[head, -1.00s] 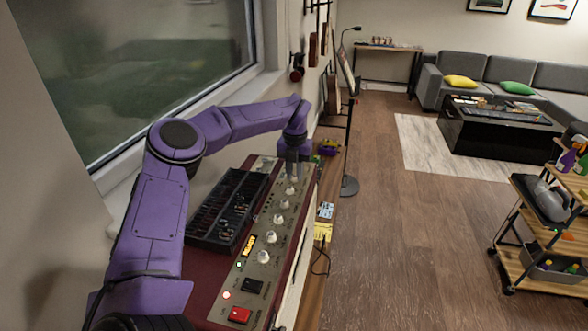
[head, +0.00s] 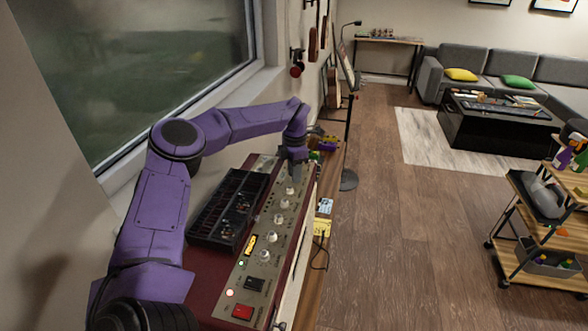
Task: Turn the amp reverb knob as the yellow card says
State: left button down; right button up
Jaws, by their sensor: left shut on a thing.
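The amp (head: 209,270) is a dark red box with a beige control panel along its right side. The panel carries a row of pale knobs, such as this near one (head: 265,256), a red switch and a black switch. My left gripper (head: 291,178) points down and is shut on the far knob (head: 290,190) of the row; its fingers partly hide it. I cannot read the label there. The yellow card (head: 321,227) lies right of the amp; its writing is too small to read. My right gripper is not in view.
A black tray (head: 202,237) of small parts lies on the amp's top, beside the knobs. A window is on the left. A music stand stands beyond the amp. A wheeled cart (head: 510,226) is at the right; the wooden floor (head: 410,240) between is clear.

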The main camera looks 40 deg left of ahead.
pick_arm(q)
jog(key=shift+s+f+m+p, duration=0.15)
jog(key=shift+m+p, duration=0.35)
jog(key=shift+m, duration=1.4)
jog(key=c, duration=1)
grip_release()
jog(key=shift+r, duration=0.2)
jog(key=shift+r, duration=0.25)
notch_tip(320, 180, up, 10)
jog(key=b, duration=0.2)
